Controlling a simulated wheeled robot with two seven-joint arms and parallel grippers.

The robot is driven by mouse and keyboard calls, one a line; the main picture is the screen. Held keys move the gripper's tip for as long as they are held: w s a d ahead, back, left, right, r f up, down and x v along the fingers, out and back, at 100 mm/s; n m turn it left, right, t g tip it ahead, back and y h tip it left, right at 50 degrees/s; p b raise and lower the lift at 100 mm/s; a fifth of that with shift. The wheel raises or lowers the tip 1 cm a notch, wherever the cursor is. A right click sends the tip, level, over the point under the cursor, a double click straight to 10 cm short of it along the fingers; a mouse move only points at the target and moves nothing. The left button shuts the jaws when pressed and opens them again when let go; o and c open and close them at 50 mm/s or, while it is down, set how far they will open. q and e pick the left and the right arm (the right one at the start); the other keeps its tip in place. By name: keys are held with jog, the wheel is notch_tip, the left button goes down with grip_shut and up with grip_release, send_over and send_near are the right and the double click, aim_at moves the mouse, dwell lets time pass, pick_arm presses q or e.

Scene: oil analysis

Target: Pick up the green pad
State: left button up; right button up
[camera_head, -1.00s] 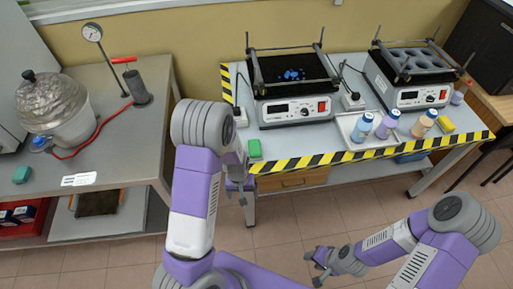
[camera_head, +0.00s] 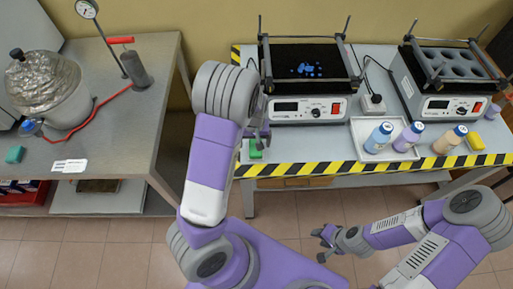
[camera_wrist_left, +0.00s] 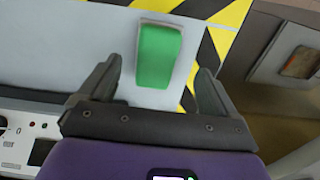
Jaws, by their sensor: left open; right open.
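A green pad (camera_head: 256,151) lies near the left front corner of the grey table, by the yellow-black striped edge. My left gripper (camera_head: 261,138) is at the pad and partly hides it in the head view. In the left wrist view, the green pad (camera_wrist_left: 158,56) shows between the two open fingers of my left gripper (camera_wrist_left: 158,66), with nothing gripped. Whether the fingers touch it cannot be told. My right gripper (camera_head: 325,243) is open and empty, in front of the table over the floor.
Another green block (camera_head: 15,154) lies on the left bench beside a foil-wrapped vessel (camera_head: 42,85). A heating device (camera_head: 308,106) stands behind the pad. A white tray (camera_head: 366,128) with bottles and a yellow block (camera_head: 475,141) are further right.

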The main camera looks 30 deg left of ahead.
pick_arm(q)
jog(key=f, duration=0.1)
jog(key=f+b, duration=0.1)
jog(key=f, duration=0.2)
jog(key=shift+w+d+f+b, duration=0.1)
jog(key=shift+w+f+b, duration=0.15)
jog(key=shift+f+b, duration=0.15)
jog(key=shift+r, duration=0.1)
jog(key=c, duration=1.1)
jog(key=shift+r, duration=0.1)
jog(key=shift+c, duration=0.2)
notch_tip(320, 180, up, 10)
jog(key=p, duration=0.4)
